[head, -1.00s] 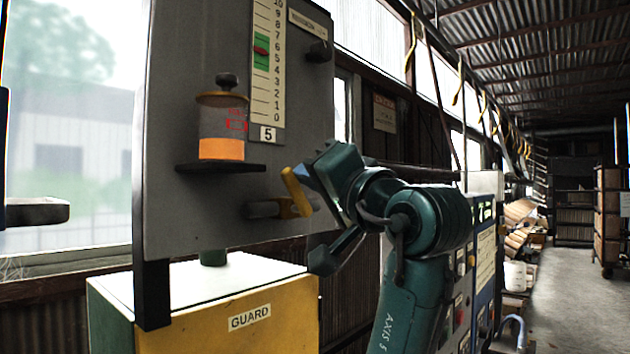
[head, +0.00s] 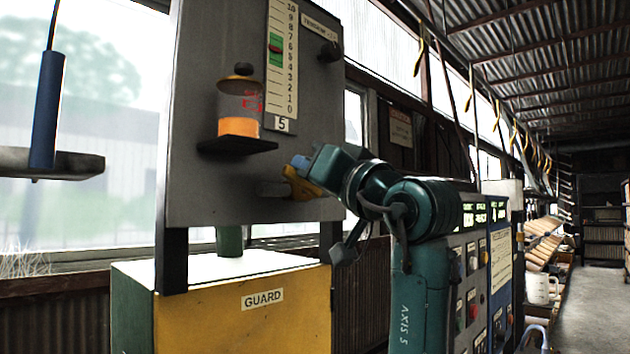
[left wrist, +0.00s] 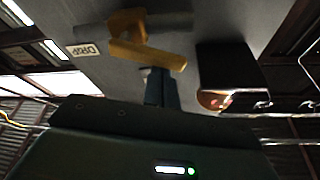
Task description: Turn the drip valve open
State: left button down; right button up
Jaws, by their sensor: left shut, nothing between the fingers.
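The drip valve has a yellow handle (head: 301,184) on a short grey pipe (head: 272,189), low on the grey panel (head: 215,200). In the left wrist view the handle (left wrist: 148,54) slants slightly across the pipe, near a "DRIP" label (left wrist: 83,50). My left gripper (head: 300,162) is shut and empty, its blue fingertips at the upper left end of the handle. In the left wrist view its fingertips (left wrist: 158,75) sit right by the handle; whether they touch cannot be told. A jar (head: 240,108) with orange liquid stands on a black shelf (head: 237,144) above. My right gripper is not in view.
A level scale (head: 281,60) with a green band and red marker is on the panel. A yellow "GUARD" box (head: 240,315) stands below. A blue cylinder (head: 47,110) hangs at the left. A control cabinet (head: 490,260) stands behind my arm.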

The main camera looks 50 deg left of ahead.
pick_arm(q)
jog(key=n, duration=0.1)
jog(key=f+n+g+b, duration=0.1)
jog(key=n+g+b, duration=0.1)
jog(key=n, duration=0.1)
jog(key=shift+s+f, duration=0.25)
jog(key=shift+s, duration=0.15)
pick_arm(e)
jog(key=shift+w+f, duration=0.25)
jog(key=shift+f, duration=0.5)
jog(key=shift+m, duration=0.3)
pick_arm(q)
jog(key=shift+b, duration=0.3)
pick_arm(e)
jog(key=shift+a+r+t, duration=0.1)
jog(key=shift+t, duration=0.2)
